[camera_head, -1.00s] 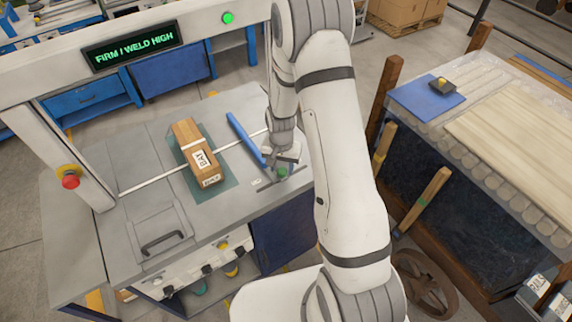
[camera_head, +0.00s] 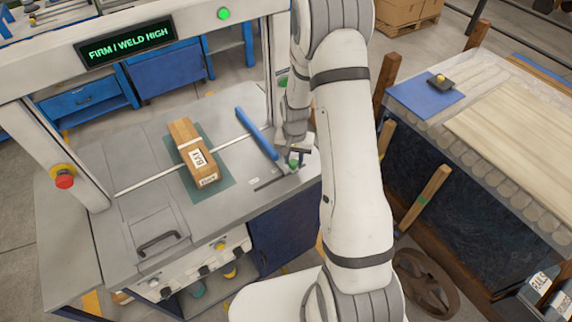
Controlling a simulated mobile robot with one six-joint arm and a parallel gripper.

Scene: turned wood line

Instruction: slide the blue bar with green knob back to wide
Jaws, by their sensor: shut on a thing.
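The blue bar (camera_head: 257,134) stands on the grey machine table, to the right of a strapped wooden block (camera_head: 192,152) and apart from it. The green knob (camera_head: 293,163) sits near the bar's front end, over a dark slot in the tabletop. My gripper (camera_head: 294,158) is at the green knob and shut on it. The jaws partly cover the knob. A white strap runs across the table and over the wooden block, which lies on a dark green mat (camera_head: 222,178).
A display (camera_head: 125,41) on the white frame reads "FIRM / WELD HIGH". A red button (camera_head: 64,181) is on the left post, and a green light (camera_head: 223,14) is on the crossbeam. A roller table (camera_head: 450,100) with planks stands at the right.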

